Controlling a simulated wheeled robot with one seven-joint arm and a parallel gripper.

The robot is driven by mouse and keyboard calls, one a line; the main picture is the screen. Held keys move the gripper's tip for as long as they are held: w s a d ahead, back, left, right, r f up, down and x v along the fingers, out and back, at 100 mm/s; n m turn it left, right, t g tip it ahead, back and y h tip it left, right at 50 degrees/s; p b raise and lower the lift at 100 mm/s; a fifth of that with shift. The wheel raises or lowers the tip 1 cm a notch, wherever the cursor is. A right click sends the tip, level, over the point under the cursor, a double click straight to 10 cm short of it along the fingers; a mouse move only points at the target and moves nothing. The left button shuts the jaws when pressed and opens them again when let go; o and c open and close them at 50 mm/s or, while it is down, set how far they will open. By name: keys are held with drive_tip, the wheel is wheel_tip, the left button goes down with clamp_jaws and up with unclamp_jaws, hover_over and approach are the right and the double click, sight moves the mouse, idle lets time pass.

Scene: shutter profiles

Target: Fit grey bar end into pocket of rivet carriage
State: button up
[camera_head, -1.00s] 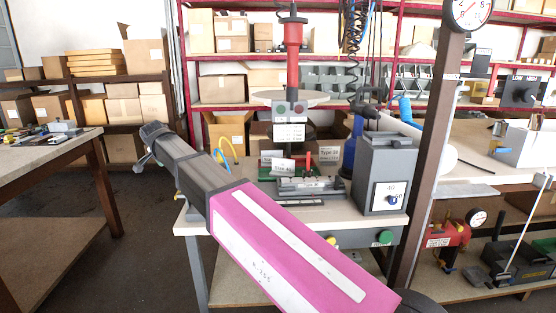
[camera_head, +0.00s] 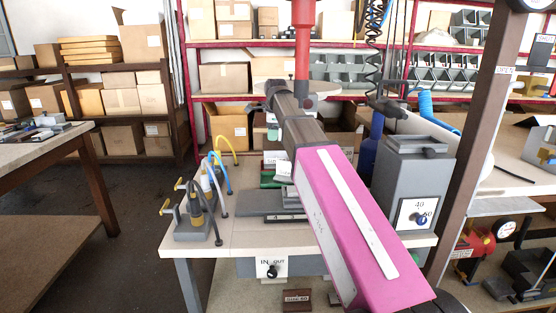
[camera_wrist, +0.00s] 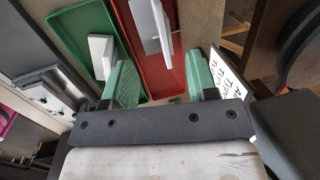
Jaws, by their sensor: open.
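My gripper is open in the wrist view (camera_wrist: 164,78), with green pads apart and nothing between the tips. A pale grey bar-like piece (camera_wrist: 150,28) stands in the red tray (camera_wrist: 135,15) beyond the fingers. A second pale piece (camera_wrist: 100,55) lies in the green tray (camera_wrist: 80,25) by the left finger. A grey metal fixture, probably the rivet carriage (camera_wrist: 45,90), is at the left edge; its pocket cannot be made out. In the head view my arm hides most of this fixture (camera_head: 287,198) and the gripper tips.
A red press column (camera_head: 303,45) rises behind my arm. A grey box with a dial (camera_head: 412,185) stands at the right of the bench (camera_head: 240,238). Tools with hoses (camera_head: 200,215) stand at the left. A printed label card (camera_wrist: 235,72) is close to the right finger.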

sight(277, 154)
drive_tip(key=shift+m, duration=0.3)
drive_tip(key=f, duration=0.3)
drive_tip(key=w+d+f, duration=0.1)
drive_tip(key=f, duration=0.3)
drive_tip(key=w+f, duration=0.1)
drive_tip(key=f, duration=0.2)
drive_tip(key=shift+d+f, duration=0.35)
drive_tip(key=shift+f, duration=0.05)
drive_tip(key=shift+c, duration=0.3)
clamp_jaws()
